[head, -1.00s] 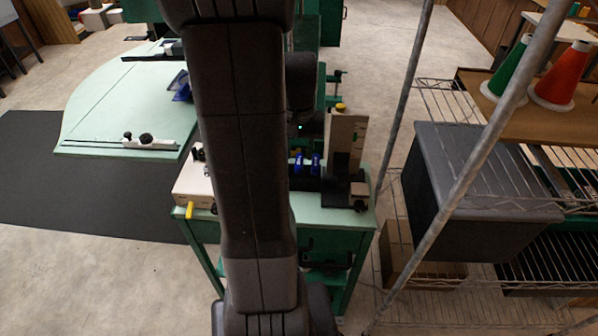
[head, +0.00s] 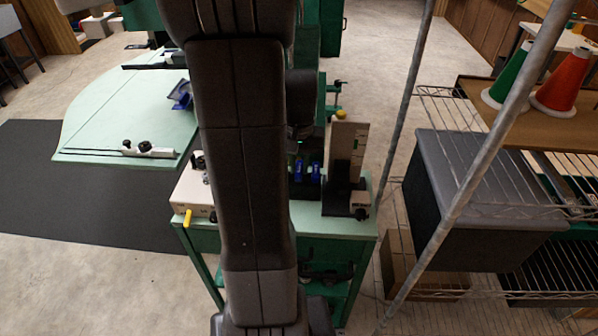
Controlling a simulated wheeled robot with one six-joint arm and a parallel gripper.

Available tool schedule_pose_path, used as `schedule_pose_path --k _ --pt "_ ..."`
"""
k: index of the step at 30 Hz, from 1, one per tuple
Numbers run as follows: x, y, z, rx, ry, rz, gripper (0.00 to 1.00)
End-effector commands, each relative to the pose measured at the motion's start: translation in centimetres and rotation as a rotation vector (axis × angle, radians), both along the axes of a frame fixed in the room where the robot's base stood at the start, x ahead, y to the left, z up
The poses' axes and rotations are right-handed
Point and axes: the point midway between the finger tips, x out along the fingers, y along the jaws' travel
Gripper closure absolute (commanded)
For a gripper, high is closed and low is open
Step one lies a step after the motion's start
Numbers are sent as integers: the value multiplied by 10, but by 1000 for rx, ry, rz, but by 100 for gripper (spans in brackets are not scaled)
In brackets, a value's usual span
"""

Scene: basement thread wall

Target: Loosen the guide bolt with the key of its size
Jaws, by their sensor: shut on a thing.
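My gripper (head: 301,148) shows only in part, as a dark shape with a small green light beside my arm, over the green machine table. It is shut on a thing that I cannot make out. Two blue pieces (head: 315,171) stand upright just below it, in or before a dark holder; they may be key handles, but I cannot tell. I cannot make out the guide bolt; my arm hides much of the middle of the table.
A pale upright plate (head: 346,150) on a dark foot stands right of the gripper. A white box (head: 190,197) with a yellow handle is left of my arm. A wire shelf with a grey bin (head: 480,195) and cones (head: 560,80) stands right, behind slanting metal poles (head: 455,190).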

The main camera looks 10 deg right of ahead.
Motion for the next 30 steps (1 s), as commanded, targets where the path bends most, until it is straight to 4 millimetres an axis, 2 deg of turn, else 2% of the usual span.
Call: schedule_pose_path --k 30 --pt "0 0 53 0 -1 0 100"
